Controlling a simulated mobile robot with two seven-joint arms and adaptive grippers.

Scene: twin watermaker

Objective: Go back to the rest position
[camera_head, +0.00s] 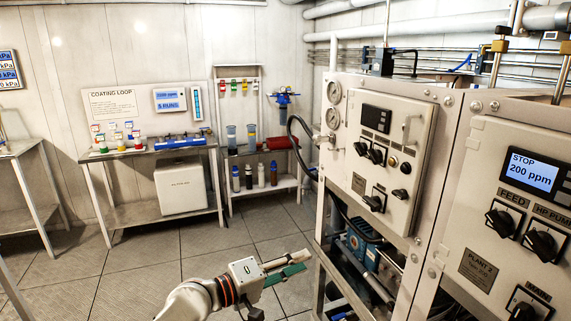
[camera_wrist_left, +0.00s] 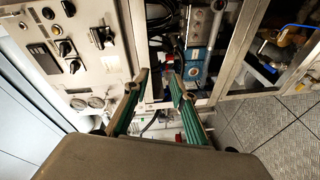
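My left gripper (camera_head: 303,260) reaches in from the bottom of the head view, over the floor and just left of the machine frame. In the left wrist view its two green-padded fingers (camera_wrist_left: 160,83) stand apart with nothing between them, so it is open and empty. It appears to touch nothing. My right gripper is in neither view.
The watermaker cabinet with its control panel (camera_head: 383,150) stands close on the right, beside the "PLANT 2" panel (camera_head: 485,200). A blue pump (camera_head: 362,250) sits in the open frame below. A bench (camera_head: 150,148) and shelf stand behind. Tiled floor (camera_head: 140,270) is clear.

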